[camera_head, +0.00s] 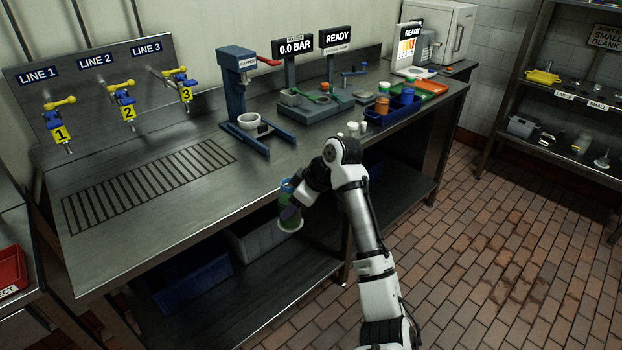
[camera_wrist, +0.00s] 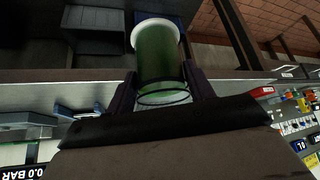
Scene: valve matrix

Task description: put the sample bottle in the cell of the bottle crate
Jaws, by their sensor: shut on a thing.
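The sample bottle is a green, see-through cylinder with a white end; it shows in the head view (camera_head: 291,223) and in the wrist view (camera_wrist: 158,55). My gripper (camera_head: 289,210) is shut around its body, with one dark finger on each side in the wrist view (camera_wrist: 162,90). The bottle hangs tilted in front of the bench's front edge, apart from the bench. The bottle crate appears to be the blue container (camera_head: 383,122) at the right of the bench top.
Small white pieces (camera_head: 353,128) stand left of the blue container. A blue capper stand (camera_head: 238,90) and a gauge reading 0.0 BAR (camera_head: 296,46) stand on the bench. Three yellow valves (camera_head: 122,94) are at the left. An orange-red tray (camera_head: 433,87) lies behind the container.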

